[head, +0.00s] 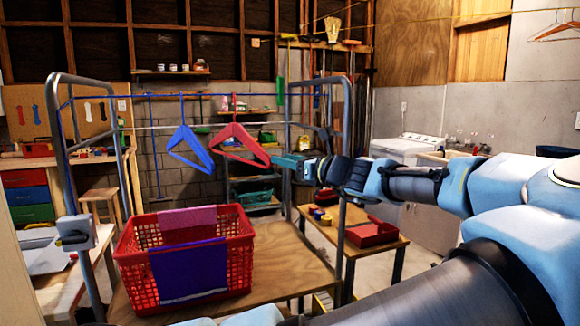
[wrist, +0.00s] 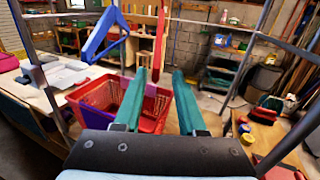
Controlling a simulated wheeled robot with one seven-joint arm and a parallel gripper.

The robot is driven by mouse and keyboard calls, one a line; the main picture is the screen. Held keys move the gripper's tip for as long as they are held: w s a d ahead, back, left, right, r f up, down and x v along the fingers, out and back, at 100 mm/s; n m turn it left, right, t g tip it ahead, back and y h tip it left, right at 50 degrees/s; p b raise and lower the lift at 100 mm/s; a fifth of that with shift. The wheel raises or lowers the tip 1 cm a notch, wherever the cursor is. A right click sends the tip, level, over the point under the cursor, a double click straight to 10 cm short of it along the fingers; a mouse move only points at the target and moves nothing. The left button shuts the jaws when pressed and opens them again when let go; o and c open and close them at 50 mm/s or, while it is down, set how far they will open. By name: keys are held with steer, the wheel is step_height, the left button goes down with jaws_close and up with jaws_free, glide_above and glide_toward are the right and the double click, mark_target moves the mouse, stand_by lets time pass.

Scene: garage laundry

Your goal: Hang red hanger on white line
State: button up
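The red hanger (head: 240,140) hangs upright with its hook at the height of the blue line (head: 150,96) in the head view. The white line (head: 140,128) runs lower across the same rack. My gripper (head: 276,160) is at the hanger's right lower corner. In the wrist view its two teal fingers (wrist: 160,80) are spread apart, and the red hanger (wrist: 161,38) shows nearly edge-on just beyond the gap. I cannot tell whether the fingers touch it. The hook's contact with a line is too small to see clearly.
A blue hanger (head: 190,147) hangs left of the red one. A red basket (head: 128,262) with pink and purple cloths stands on a wooden table (head: 285,262) below. Metal rack posts (head: 344,190) stand on both sides. A low table (head: 385,243) with a red tray is to the right.

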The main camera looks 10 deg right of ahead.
mark_target(269, 156)
steer(key=b+x, duration=0.2)
steer(key=x, duration=0.5)
steer(key=shift+x, duration=1.1)
steer(key=shift+f, duration=0.1)
jaws_close()
steer(key=shift+r+p, duration=2.05)
steer(key=shift+r, duration=0.3)
